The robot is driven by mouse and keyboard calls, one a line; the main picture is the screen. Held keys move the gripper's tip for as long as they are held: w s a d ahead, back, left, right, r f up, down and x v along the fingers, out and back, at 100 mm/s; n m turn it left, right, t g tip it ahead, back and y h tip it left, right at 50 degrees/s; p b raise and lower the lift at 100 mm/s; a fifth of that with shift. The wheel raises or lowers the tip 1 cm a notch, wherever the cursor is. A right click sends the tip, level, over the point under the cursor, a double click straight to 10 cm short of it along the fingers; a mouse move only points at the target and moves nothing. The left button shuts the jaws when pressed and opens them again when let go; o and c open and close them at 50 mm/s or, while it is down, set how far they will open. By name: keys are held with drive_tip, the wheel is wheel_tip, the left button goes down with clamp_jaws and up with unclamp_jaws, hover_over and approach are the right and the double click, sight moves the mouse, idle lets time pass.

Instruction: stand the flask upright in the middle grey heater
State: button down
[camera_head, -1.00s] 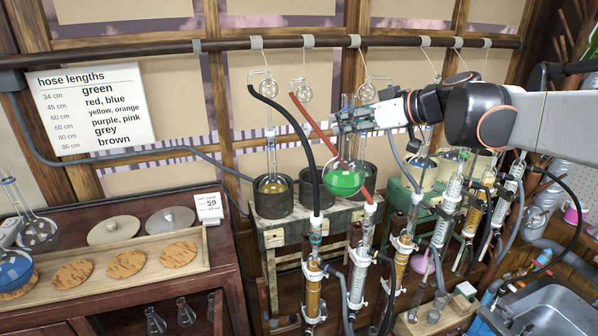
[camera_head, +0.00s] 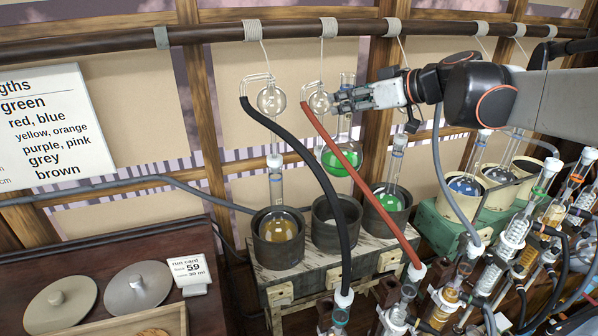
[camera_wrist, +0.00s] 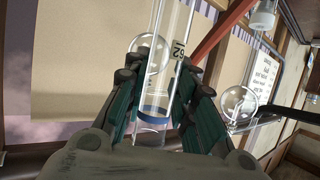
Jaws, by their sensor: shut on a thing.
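My gripper (camera_head: 343,100) is shut on the neck of a round flask (camera_head: 331,164) holding green liquid. The flask hangs upright, or nearly so, above the middle grey heater (camera_head: 334,236), with its bulb clear of the rim. In the wrist view the fingers (camera_wrist: 160,115) grip the clear glass neck (camera_wrist: 168,75), marked 62. The middle heater looks empty. The left grey heater (camera_head: 277,254) holds a flask with yellow liquid, and the right grey heater (camera_head: 376,222) holds one with green liquid.
A red hose (camera_head: 375,212) crosses in front of the held flask, and a black hose (camera_head: 328,194) crosses the middle heater. Glass bulbs (camera_head: 271,98) hang from the overhead rail (camera_head: 225,35). Glass columns (camera_head: 513,240) stand at the right.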

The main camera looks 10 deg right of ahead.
wheel_tip(320, 180, down, 19)
drive_tip(key=shift+s+f+p, duration=0.1)
drive_tip(key=shift+p, duration=0.3)
drive_tip(key=shift+f, duration=0.1)
drive_tip(key=c, duration=1.3)
unclamp_jaws()
drive_tip(key=shift+r, duration=0.2)
drive_tip(key=b+v, duration=0.1)
drive_tip(key=v, duration=1.1)
